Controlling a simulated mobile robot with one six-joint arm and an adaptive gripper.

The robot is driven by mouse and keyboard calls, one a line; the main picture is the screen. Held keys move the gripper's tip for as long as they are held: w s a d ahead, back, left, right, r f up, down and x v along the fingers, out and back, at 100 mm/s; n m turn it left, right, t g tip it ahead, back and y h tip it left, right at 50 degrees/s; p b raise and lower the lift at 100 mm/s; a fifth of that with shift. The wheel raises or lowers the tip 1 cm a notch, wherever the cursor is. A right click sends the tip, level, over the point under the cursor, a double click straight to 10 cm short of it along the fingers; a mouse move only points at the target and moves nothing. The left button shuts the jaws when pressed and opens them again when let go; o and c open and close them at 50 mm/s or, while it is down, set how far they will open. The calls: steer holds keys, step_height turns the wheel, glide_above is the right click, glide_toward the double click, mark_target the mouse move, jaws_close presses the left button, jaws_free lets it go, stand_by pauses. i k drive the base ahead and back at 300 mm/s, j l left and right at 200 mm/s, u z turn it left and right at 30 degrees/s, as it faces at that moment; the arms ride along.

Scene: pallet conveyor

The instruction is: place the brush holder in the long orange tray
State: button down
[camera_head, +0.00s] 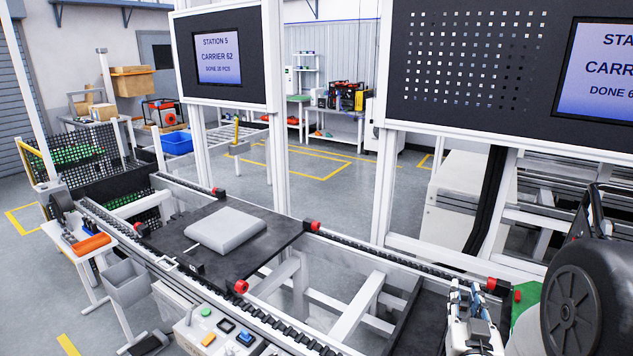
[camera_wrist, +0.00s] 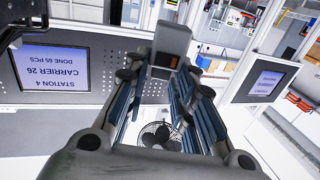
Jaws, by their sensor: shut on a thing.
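In the wrist view my gripper (camera_wrist: 163,72) is shut on a grey block-like piece with a small orange-brown patch, which I take as the brush holder (camera_wrist: 172,42). It sits between the fingertips, held up in the air. The fingers hide part of it. In the head view a long orange tray (camera_head: 90,245) lies on a small white side table at the left, beside the conveyor.
A black pallet (camera_head: 270,249) with a flat grey block (camera_head: 225,231) sits on the conveyor. A grey bin (camera_head: 126,283) stands near the side table. A button box (camera_head: 215,335) is at the front. White posts and screens (camera_head: 218,57) rise behind the conveyor.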

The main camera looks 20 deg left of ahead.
mark_target(92, 247)
steer(key=i+j+u, duration=0.2)
steer(key=j+u, duration=0.3)
steer(key=i+j+u, duration=0.25)
steer(key=u, duration=0.2)
steer(key=i+j+u, duration=0.3)
steer(key=u, duration=0.2)
steer(key=i+j+u, duration=0.2)
steer(key=i+u, duration=0.25)
steer(key=i+j, duration=0.15)
steer(key=i, duration=0.65)
steer(key=i+j, duration=0.2)
steer(key=i, duration=0.55)
steer(key=i+j+z, duration=0.3)
steer(key=i, duration=0.2)
steer(key=i+j+z, duration=0.3)
steer(key=i, duration=0.15)
steer(key=l, duration=0.1)
